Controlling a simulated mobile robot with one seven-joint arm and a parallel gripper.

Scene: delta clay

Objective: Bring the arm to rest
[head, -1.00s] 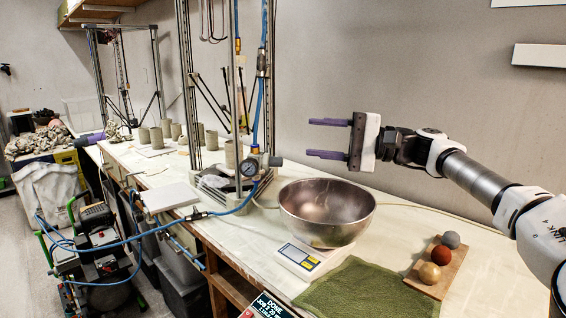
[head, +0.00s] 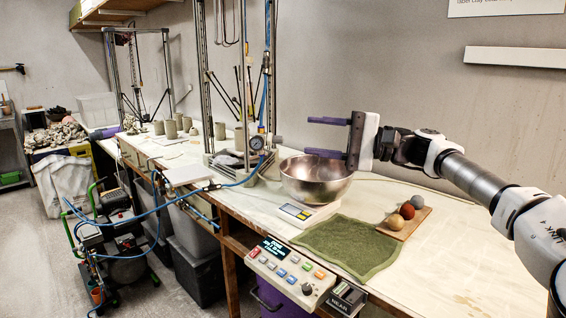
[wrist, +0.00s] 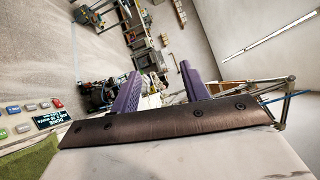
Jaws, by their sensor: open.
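My gripper (head: 326,137) is open and empty, its two purple fingers pointing left in the head view. It is raised above the table and shows in front of the rim of the steel bowl and the grey wall. In the wrist view the two purple fingers (wrist: 158,88) stand apart with nothing between them. My arm reaches in from the right edge of the head view, clear of the table top.
The steel bowl (head: 318,184) stands on a small scale (head: 296,213). A green cloth (head: 346,246) and a wooden board (head: 397,229) with three balls lie nearer. A button panel (head: 285,268) is at the table's front edge. A metal frame (head: 203,80) rises left of the bowl.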

